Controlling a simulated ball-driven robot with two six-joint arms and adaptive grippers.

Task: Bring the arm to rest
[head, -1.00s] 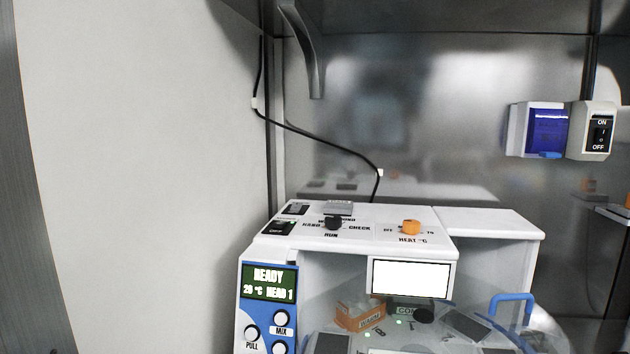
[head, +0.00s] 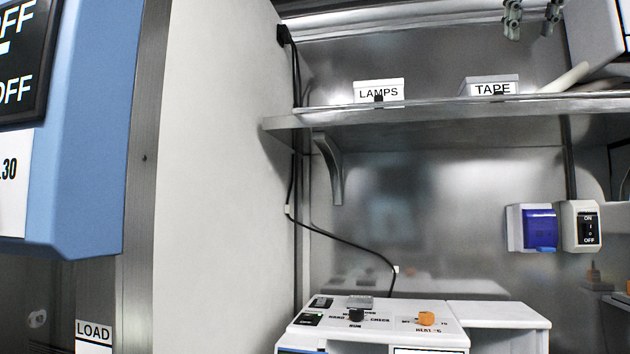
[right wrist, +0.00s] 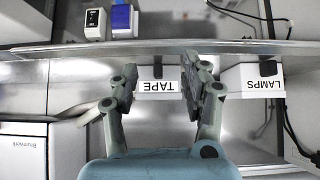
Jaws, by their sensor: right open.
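My right gripper (head: 532,20) shows at the top right edge of the head view, its two grey fingers apart and pointing down. In the right wrist view the same gripper (right wrist: 159,72) is open, with nothing between its fingers. It is raised near the shelf, and the TAPE box (right wrist: 158,85) shows behind the gap between the fingers. The rest of the right arm is not clearly seen. My left gripper is not in view.
A metal shelf (head: 440,112) carries the LAMPS box (head: 379,90) and the TAPE box (head: 490,86). Below it stands a white machine with an orange knob (head: 426,318). A wall switch (head: 588,227) is at right. A blue-sided unit (head: 85,150) is close at left.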

